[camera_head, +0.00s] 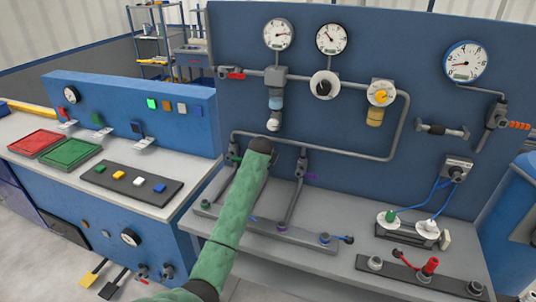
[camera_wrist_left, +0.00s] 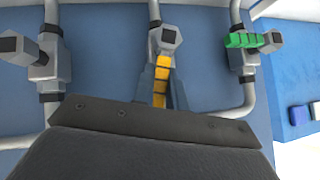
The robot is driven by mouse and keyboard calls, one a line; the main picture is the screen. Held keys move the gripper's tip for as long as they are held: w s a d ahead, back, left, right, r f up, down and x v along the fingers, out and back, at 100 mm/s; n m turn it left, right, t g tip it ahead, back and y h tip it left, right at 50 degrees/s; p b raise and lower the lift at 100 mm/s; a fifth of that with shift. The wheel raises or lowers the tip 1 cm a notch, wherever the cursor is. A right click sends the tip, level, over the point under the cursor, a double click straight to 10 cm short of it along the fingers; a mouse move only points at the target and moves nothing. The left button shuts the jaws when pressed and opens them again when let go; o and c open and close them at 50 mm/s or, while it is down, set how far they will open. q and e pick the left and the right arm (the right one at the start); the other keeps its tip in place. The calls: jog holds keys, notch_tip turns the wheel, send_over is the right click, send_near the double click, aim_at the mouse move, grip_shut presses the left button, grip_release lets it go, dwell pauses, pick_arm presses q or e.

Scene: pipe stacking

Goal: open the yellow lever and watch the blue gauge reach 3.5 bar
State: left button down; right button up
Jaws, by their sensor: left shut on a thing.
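In the left wrist view, the yellow lever (camera_wrist_left: 161,82) sits on the middle grey valve (camera_wrist_left: 165,40) and lies between the fingers of my left gripper (camera_wrist_left: 161,92). The gripper is shut on the lever. In the head view my green-sleeved left arm reaches up to the pipes and hides the lever and the fingertips. The blue-rimmed gauge (camera_head: 465,62) is on the panel at upper right. Its needle points to the left, but its numbers are too small to read. My right gripper is not in view.
A green lever (camera_wrist_left: 244,40) is on the neighbouring valve at right in the wrist view. A purple lever (camera_head: 311,176), a red lever (camera_head: 235,73) and an orange lever (camera_head: 519,125) are on other valves. Two white gauges (camera_head: 278,34) (camera_head: 331,38) hang above. The bench holds small fittings.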

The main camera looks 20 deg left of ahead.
pick_arm(q)
jog(key=shift+a+r+n+h+p, duration=0.15)
jog(key=shift+a+n+h+p, duration=0.2)
jog(key=shift+h, duration=0.15)
jog(key=shift+a+n+h+p, duration=0.25)
jog(key=shift+a+h+p, duration=0.2)
jog(key=shift+h, duration=0.35)
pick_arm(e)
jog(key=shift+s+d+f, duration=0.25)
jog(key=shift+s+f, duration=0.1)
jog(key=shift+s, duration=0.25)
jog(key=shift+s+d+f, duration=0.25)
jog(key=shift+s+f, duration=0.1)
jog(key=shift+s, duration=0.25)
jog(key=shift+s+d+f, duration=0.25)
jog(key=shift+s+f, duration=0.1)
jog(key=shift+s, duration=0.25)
pick_arm(q)
jog(key=c, duration=1.4)
grip_release()
jog(key=shift+c, duration=0.2)
